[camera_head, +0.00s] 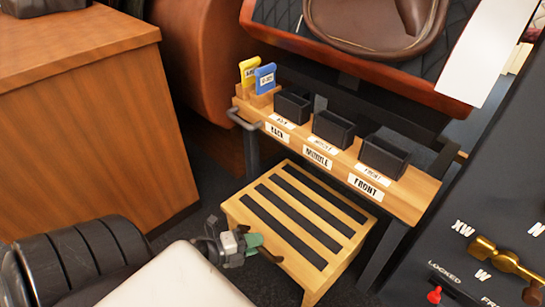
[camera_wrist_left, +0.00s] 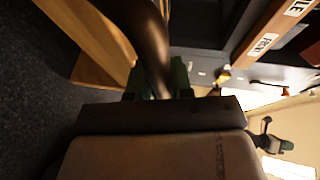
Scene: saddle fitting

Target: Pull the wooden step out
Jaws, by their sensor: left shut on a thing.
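The wooden step (camera_head: 297,222), pale wood with several black grip strips, stands on the floor below the labelled bench. My left gripper (camera_head: 252,245) is at its near left edge, with its green fingers close to the wood. In the left wrist view, the gripper (camera_wrist_left: 158,85) is shut on a dark brown curved strap or handle (camera_wrist_left: 147,42). The wood (camera_wrist_left: 105,40) shows beside it. The strap's attachment to the step is not clear. A small dark and green shape (camera_wrist_left: 280,143) at the right of the wrist view looks like my right gripper; its jaws are unclear.
The bench (camera_head: 415,193) above the step holds dark bins and blue and yellow cards. A wooden cabinet (camera_head: 90,130) stands at left. A dark panel (camera_head: 440,235) with a brass handle and red switch stands at right. Carpet shows between the cabinet and step.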

